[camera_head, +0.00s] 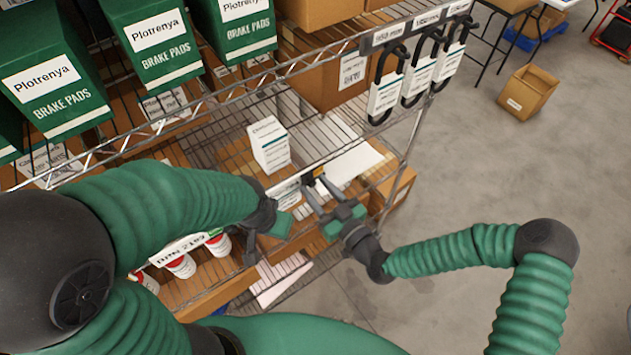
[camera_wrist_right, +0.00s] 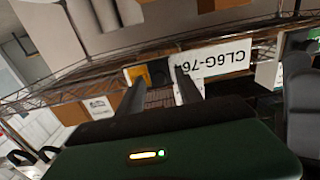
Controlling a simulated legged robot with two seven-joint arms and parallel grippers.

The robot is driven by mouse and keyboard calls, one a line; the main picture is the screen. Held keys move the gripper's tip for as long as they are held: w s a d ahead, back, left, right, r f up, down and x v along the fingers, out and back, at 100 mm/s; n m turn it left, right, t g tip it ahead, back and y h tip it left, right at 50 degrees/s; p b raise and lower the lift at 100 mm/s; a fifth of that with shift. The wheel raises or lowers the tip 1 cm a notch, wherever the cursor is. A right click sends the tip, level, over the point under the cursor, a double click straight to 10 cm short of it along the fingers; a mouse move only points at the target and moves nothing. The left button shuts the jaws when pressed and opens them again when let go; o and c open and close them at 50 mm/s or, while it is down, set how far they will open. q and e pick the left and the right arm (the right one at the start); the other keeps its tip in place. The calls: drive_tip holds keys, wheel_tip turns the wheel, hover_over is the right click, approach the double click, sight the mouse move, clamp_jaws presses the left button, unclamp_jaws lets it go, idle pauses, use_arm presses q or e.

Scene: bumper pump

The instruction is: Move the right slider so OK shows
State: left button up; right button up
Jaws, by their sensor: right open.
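The right slider shows as a small yellow and dark piece (camera_head: 314,176) on the front edge of the wire shelf. In the right wrist view its yellow face (camera_wrist_right: 136,76) and dark part sit left of a white label reading CL6G-76 (camera_wrist_right: 222,64). No OK can be read. My right gripper (camera_head: 318,191) is open just in front of the slider. In the wrist view its two fingers (camera_wrist_right: 158,92) point at it, one on each side; contact cannot be told. My left gripper (camera_head: 268,230) is beside the shelf front to the left, its fingers partly hidden.
A white box (camera_head: 268,145) stands on the wire shelf behind the slider. Green brake pad boxes (camera_head: 155,42) fill the upper shelf. Black locks with tags (camera_head: 388,92) hang at the upper right. White and red containers (camera_head: 182,265) are below left.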

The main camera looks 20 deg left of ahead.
drive_tip(key=shift+w+a, duration=0.3)
drive_tip(key=shift+w, duration=0.05)
clamp_jaws()
idle(1.2)
